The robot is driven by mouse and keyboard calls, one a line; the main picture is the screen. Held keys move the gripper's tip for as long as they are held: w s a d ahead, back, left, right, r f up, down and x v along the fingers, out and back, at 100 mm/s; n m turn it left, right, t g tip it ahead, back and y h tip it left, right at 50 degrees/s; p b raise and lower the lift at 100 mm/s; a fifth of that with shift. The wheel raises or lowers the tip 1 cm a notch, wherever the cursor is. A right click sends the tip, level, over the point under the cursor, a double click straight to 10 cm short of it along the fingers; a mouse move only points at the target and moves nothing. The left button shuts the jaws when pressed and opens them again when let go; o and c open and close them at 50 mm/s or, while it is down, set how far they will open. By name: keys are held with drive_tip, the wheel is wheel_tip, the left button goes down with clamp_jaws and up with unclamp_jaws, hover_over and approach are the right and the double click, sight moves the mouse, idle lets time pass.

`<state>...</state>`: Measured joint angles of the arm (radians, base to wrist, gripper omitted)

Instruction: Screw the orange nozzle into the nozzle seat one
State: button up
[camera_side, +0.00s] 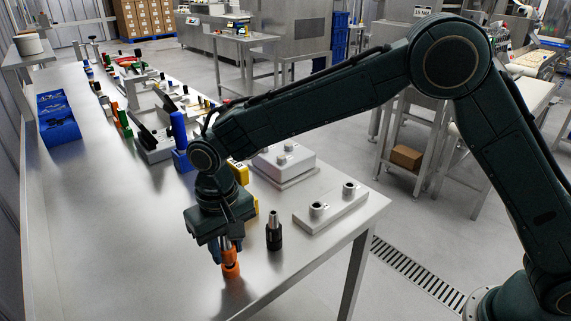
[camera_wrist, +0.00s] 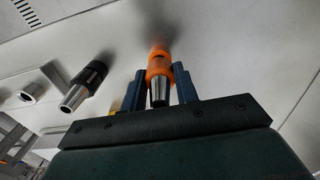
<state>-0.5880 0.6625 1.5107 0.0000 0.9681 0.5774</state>
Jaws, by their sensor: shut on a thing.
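The orange nozzle (camera_side: 231,268) has an orange body and a metal tip; it also shows in the wrist view (camera_wrist: 158,66). My gripper (camera_side: 228,247) points down with its blue fingers shut on the nozzle, one finger on each side in the wrist view (camera_wrist: 161,86). The nozzle is upright, its orange end down at or just above the table; I cannot tell if it touches. A pale block (camera_side: 331,210) to the right carries two metal seats, a nearer one (camera_side: 316,209) and a farther one (camera_side: 349,188). I cannot read clearly which is seat one.
A black nozzle (camera_side: 274,236) with a metal tip stands upright between my gripper and the block. A stepped pale block (camera_side: 284,164) and a yellow item (camera_side: 238,172) are behind. Tools line the far table. The table (camera_side: 110,240) left of my gripper is clear.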

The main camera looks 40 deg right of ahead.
drive_tip(key=shift+r, duration=0.3)
drive_tip(key=shift+r, duration=0.7)
drive_tip(key=shift+r, duration=0.7)
drive_tip(key=shift+r, duration=0.35)
drive_tip(key=shift+r, duration=0.3)
